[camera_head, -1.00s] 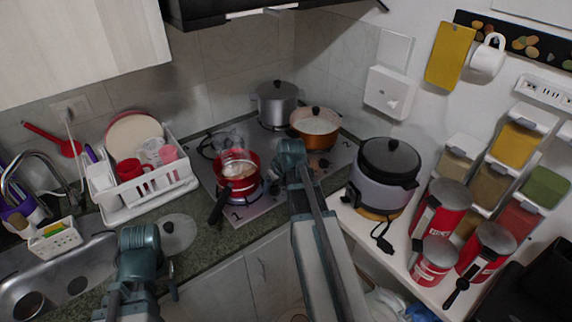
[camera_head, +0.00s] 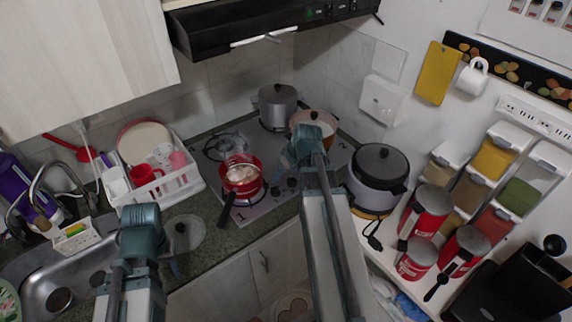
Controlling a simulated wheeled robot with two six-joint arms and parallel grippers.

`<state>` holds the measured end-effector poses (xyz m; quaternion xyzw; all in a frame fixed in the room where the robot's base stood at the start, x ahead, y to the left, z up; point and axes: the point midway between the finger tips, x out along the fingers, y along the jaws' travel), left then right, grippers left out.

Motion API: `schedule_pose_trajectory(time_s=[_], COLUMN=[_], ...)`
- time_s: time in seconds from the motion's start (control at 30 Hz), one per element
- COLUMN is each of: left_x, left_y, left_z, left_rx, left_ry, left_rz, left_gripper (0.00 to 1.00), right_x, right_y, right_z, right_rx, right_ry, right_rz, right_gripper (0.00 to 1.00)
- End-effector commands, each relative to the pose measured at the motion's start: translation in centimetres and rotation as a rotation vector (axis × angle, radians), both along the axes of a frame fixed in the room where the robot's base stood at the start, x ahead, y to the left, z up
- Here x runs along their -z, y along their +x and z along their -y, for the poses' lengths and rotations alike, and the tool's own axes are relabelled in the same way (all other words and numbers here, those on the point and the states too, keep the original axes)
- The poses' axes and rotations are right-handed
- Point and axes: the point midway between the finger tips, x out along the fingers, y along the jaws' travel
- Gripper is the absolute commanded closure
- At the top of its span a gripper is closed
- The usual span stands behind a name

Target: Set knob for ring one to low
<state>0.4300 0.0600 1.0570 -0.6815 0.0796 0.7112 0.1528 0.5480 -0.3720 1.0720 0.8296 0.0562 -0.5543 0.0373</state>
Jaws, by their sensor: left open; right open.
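The stove (camera_head: 262,207) sits in the counter corner, with a printed "1" near its front edge and a "2" at its right. A red pot (camera_head: 241,180) with pale contents stands on ring one, with a flame glow under it. Small dark knobs (camera_head: 276,192) show right of the pot; their settings are too small to read. My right gripper (camera_head: 287,165) is over the stove, just above the knobs and right of the red pot; it appears apart from them, and its arm hides part of the stove. My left gripper (camera_head: 175,268) is open and empty near the counter's front edge.
A grey pot (camera_head: 276,105) and an orange pan (camera_head: 312,121) stand at the back of the stove. The red pot's black handle (camera_head: 226,212) points toward the front. A glass lid (camera_head: 184,236), white dish rack (camera_head: 167,184) and rice cooker (camera_head: 378,172) stand nearby.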

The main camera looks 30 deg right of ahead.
Motion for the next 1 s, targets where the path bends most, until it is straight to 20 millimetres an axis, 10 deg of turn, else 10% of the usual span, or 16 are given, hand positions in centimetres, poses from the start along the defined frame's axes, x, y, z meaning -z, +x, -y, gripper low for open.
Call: schedule_pose_trajectory(time_s=[1.0], left_x=[0.6], left_y=[0.0], left_z=[0.0], left_rx=[-0.001], left_ry=[-0.001], left_rz=[0.000], left_gripper=[0.50], right_x=[0.6], right_y=[-0.3], right_z=[-0.3], right_rx=[0.053], right_ry=[-0.001], right_rz=[0.000], right_gripper=[0.22])
